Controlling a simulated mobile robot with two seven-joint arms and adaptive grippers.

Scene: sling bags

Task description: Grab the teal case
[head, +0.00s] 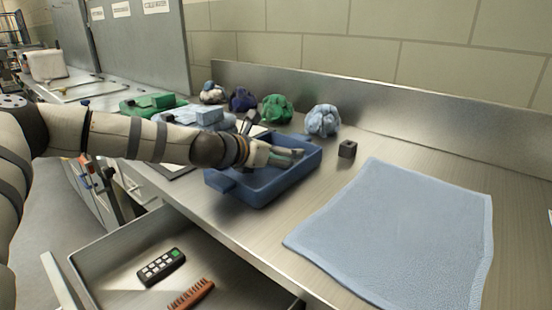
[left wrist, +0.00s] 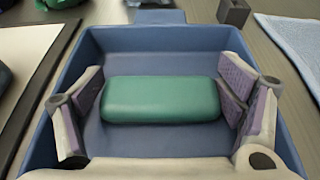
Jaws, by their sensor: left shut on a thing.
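The teal case (left wrist: 160,99) is a rounded green-teal block lying across the inside of the blue tray (left wrist: 150,40) in the left wrist view. My left gripper (left wrist: 163,95) has its purple-padded fingers at the two ends of the case and is shut on it. In the head view my left gripper (head: 284,154) reaches into the blue tray (head: 265,194) on the counter, and it mostly hides the case there. I cannot tell whether the case is clear of the tray floor. My right gripper is in neither view.
A light blue cloth (head: 400,232) lies flat to the right. A small dark block (head: 347,149) sits behind the tray, near bundled bags, one green (head: 277,109) and one pale blue (head: 322,120). An open drawer below holds a remote (head: 161,266) and an orange comb (head: 192,294).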

